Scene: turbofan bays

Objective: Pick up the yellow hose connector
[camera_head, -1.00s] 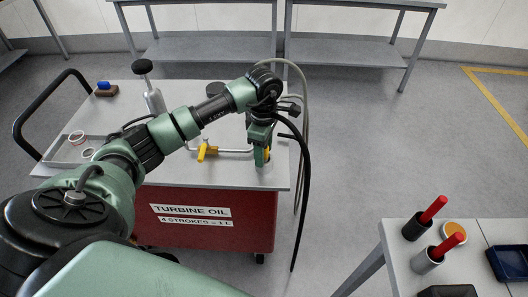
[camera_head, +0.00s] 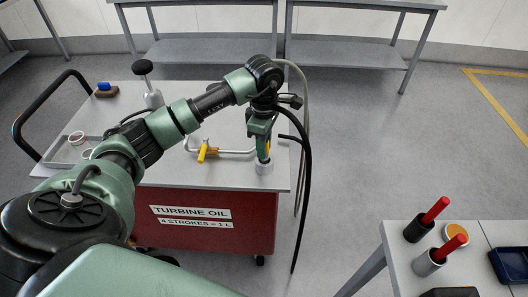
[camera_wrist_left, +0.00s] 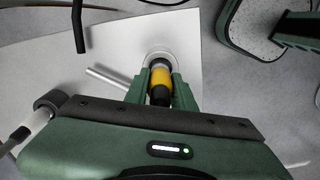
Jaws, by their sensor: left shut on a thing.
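The yellow hose connector (camera_wrist_left: 160,80) is a yellow band with dark parts above and below it. It sits between the two green fingers of my left gripper (camera_wrist_left: 160,90), which is shut on it. In the head view my left gripper (camera_head: 262,148) is over the right front part of the cart top, and only a sliver of yellow shows beside it. A short pale round holder (camera_head: 264,168) is directly below the fingers. In the wrist view its round rim (camera_wrist_left: 160,56) surrounds the connector's tip; I cannot tell whether they touch. My right gripper is out of view.
A bench (camera_head: 400,262) with red-handled tools stands front right. Floor between is clear.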

